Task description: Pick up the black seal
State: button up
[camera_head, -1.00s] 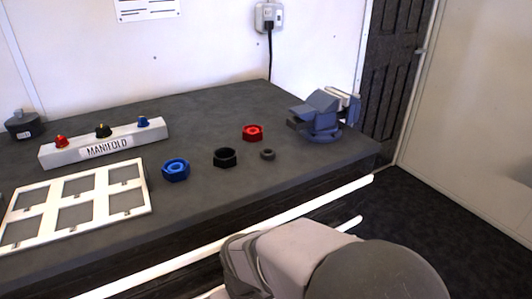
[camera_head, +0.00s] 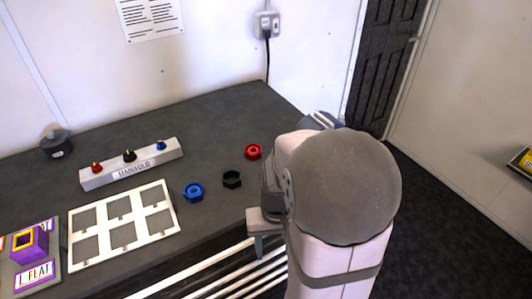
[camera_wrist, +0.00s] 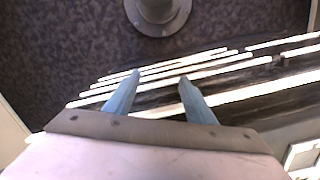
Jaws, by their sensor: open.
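A small dark ring that may be the black seal showed on the bench earlier; it does not show now, and my arm covers that spot in the head view. A larger black hexagonal ring (camera_head: 232,179) lies flat on the bench between a blue one (camera_head: 193,192) and a red one (camera_head: 253,152). My gripper (camera_wrist: 159,76) is open and empty in the wrist view, its two blue-grey fingers apart over the white rails and dark floor. In the head view it is partly hidden by my arm, near the bench's front edge. No ring shows in the wrist view.
A white six-window frame (camera_head: 75,236) and the white manifold block (camera_head: 100,180) with coloured knobs lie on the bench (camera_head: 215,120) at left. A blue-grey vise (camera_head: 326,118) is mostly behind my arm. White rails (camera_head: 225,280) run below the bench's front edge.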

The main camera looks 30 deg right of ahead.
jog(key=w+d+r+m+t+p, duration=0.1)
jog(key=w+d+r+p, duration=0.35)
jog(key=r+p, duration=0.4)
jog(key=shift+w+d+r+n+t+h+b, duration=0.15)
jog(key=shift+w+d+r+n+t+b, duration=0.35)
jog(key=shift+w, duration=1.55)
jog(key=shift+w+d+r+n+t+h+b, duration=0.2)
jog(key=shift+w+d+r+n+t, duration=0.45)
jog(key=shift+w, duration=1.4)
jog(key=shift+w+d+r+n+t+h+b, duration=0.15)
jog(key=shift+w+d+r+n+t+b, duration=0.45)
jog(key=shift+w, duration=1.45)
jog(key=shift+d+f+t+p, duration=0.25)
jog(key=shift+d+f+p, duration=0.05)
jog(key=shift+f+p, duration=0.1)
jog(key=shift+p+x, duration=0.45)
jog(key=shift+x, duration=2)
jog(key=shift+d, duration=0.1)
jog(key=c, duration=1.1)
